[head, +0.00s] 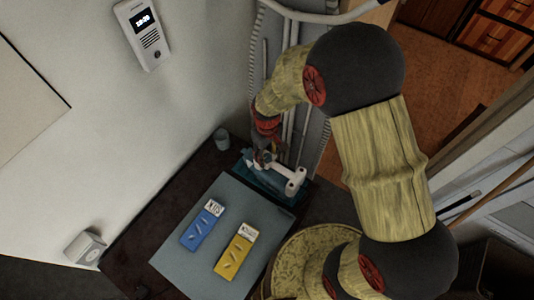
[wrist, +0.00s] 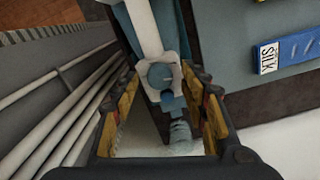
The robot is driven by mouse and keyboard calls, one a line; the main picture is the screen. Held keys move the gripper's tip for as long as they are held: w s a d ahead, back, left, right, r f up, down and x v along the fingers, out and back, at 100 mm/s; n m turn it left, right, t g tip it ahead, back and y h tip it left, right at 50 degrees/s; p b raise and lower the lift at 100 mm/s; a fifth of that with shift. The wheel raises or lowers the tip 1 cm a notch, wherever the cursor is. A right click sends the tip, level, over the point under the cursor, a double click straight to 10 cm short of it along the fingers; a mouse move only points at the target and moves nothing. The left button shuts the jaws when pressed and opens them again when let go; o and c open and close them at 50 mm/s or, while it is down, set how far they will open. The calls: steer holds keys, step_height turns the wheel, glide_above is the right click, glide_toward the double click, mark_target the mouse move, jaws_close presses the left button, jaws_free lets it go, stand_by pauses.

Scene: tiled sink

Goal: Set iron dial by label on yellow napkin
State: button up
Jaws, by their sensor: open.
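The iron (head: 291,180), white and blue, sits at the back edge of the table by the pipes; its white handle also shows in the wrist view (wrist: 143,25). A round blue-grey knob (wrist: 160,75), apparently the dial, lies between my fingertips. Its setting is unreadable. My gripper (wrist: 161,88) is open over this end of the iron, a finger on either side; contact cannot be told. In the head view my gripper (head: 264,155) partly hides the iron. The yellow napkin (head: 232,257) lies on the grey mat; its white label is too small to read.
A blue napkin (head: 203,228) labelled SILK lies left of the yellow one on the grey mat (head: 232,203). A small cup (head: 221,139) stands left of the iron. Pipes (head: 291,105) and a radiator rise close behind. A round yellowish seat (head: 300,262) is near the table.

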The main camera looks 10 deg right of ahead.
mark_target(267, 156)
step_height(267, 156, up, 12)
stand_by(0.6)
